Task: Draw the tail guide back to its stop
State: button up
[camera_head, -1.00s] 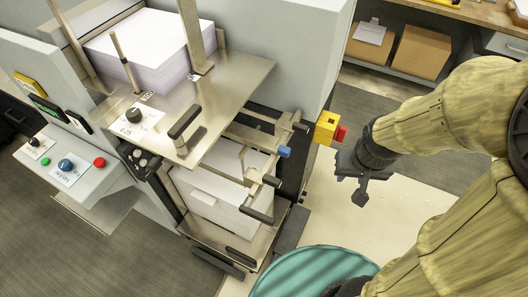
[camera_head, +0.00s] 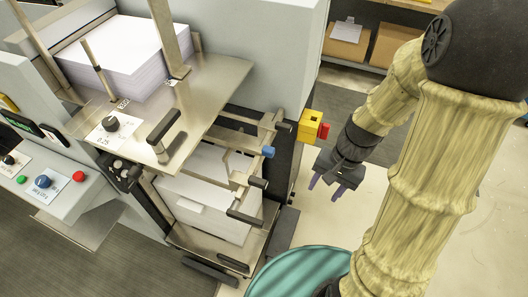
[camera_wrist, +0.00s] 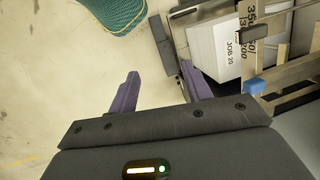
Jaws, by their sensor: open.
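Metal guide bars (camera_head: 240,165) with dark end handles cross the open bay at the machine's right side. They sit over a white paper stack (camera_head: 215,183). A blue knob (camera_head: 268,152) is on one bar. I cannot tell for certain which part is the tail guide. In the wrist view, a bar with a printed number scale (camera_wrist: 252,35) crosses the stack, and the blue knob (camera_wrist: 255,87) is to the right of my fingers. My gripper (camera_head: 326,186) has two purple fingers spread apart and empty. It hangs right of the bay, clear of the bars; it also shows in the wrist view (camera_wrist: 160,72).
A yellow block with a red part (camera_head: 312,125) sticks out from the machine, close to my gripper. A steel table (camera_head: 205,105) with a paper stack (camera_head: 125,55) overhangs the bay. The pale floor (camera_head: 345,225) right of the bay is clear.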

aim_at(263, 149)
notch_tip(263, 149, down, 6)
jog(key=w+a+m+g+y+b, duration=0.2)
jog(key=m+y, duration=0.3)
jog(key=w+d+f+m+t+y+b, duration=0.1)
jog(key=w+f+m+t+y, duration=0.1)
jog(key=w+m+t+y, duration=0.2)
jog(key=w+d+f+m+t+y+b, duration=0.1)
jog(key=w+m+t+y, duration=0.4)
jog(key=w+m, duration=0.2)
jog(key=shift+w+d+f+m+b, duration=0.3)
jog(key=shift+f+m+b, duration=0.1)
jog(key=shift+m, duration=0.1)
jog(key=p+x, duration=0.1)
jog(key=x, duration=0.4)
jog(key=p+x, duration=0.2)
jog(key=x, duration=0.3)
jog(key=p+x, duration=0.1)
jog(key=x, duration=0.5)
jog(key=shift+a+r+p, duration=0.1)
jog(key=shift+r+p, duration=0.3)
jog(key=shift+w+a+f, duration=0.1)
jog(key=shift+w+a, duration=0.15)
jog(key=shift+a, duration=0.35)
